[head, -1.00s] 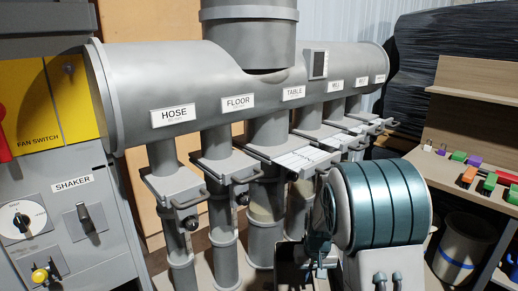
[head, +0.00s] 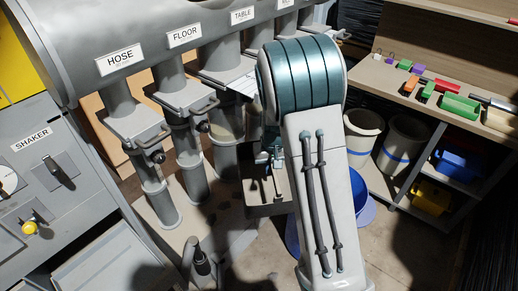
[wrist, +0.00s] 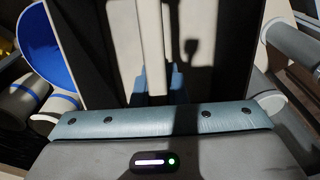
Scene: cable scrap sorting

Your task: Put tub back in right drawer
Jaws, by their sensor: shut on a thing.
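The tub (head: 268,208) is a grey open-topped box hanging below my gripper (head: 272,182) in the head view, left of my forearm. My gripper is shut on it, though my arm hides part of the tub and of the grip. In the wrist view, a pale upright strip stands between dark panels above the gripper body; I cannot tell which parts of this are tub. At the lower left of the head view, a grey drawer-like part (head: 85,262) juts from the cabinet; I cannot tell whether it is the right drawer.
Grey duct pipes with gates stand behind, labelled HOSE (head: 120,60) and FLOOR (head: 184,36). The SHAKER panel (head: 31,140) is at the left. A bench (head: 400,110) with coloured blocks and bins is at the right. A blue round container (head: 360,210) stands behind my arm.

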